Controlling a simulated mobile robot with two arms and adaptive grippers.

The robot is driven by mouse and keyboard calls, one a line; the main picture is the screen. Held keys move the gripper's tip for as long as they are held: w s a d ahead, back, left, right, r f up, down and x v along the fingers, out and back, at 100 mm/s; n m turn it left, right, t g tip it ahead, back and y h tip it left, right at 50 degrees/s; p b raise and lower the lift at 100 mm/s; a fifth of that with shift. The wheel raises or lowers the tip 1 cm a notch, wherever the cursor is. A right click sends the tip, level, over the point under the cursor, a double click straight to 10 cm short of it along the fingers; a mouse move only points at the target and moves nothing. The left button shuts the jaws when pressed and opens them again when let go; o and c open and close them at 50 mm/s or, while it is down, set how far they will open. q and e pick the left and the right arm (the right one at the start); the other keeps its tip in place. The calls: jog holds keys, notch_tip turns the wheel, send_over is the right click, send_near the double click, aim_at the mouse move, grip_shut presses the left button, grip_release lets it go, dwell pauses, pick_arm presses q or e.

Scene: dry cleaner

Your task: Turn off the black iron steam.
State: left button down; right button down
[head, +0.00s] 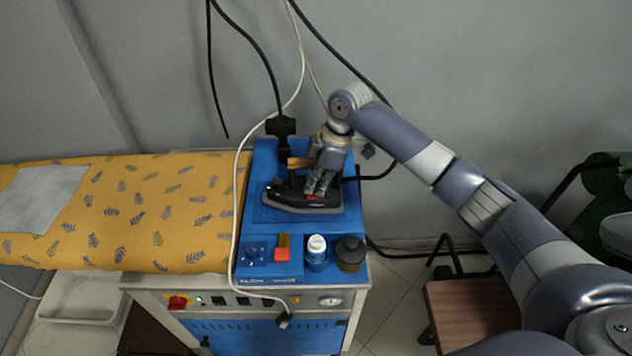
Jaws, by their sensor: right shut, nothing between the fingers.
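The black iron (286,195) rests flat on the blue top of the steam station (257,217). Its wooden handle (300,163) shows beside my gripper. My right gripper (316,192) reaches down from above at the right part of the iron, with its fingers shut and empty. A small red part (310,198) on the iron shows right by the fingertips; I cannot tell whether they touch it. The gripper hides part of the iron. The station's front panel has a red and yellow switch (178,302) and a lit green lamp (199,300). My left gripper is not in view.
A patterned yellow ironing board (140,215) with a grey cloth (40,198) lies left. A red-orange piece (282,254), a white-capped bottle (316,250) and a dark container (351,253) stand at the station's front. Cables hang behind it. A brown stool (470,312) is at right.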

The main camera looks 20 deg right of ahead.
jog(key=shift+d+f, duration=0.1)
jog(key=shift+f, duration=0.05)
jog(key=shift+w+a+p, duration=0.2)
jog(key=shift+a+p, duration=0.15)
jog(key=shift+a, duration=0.45)
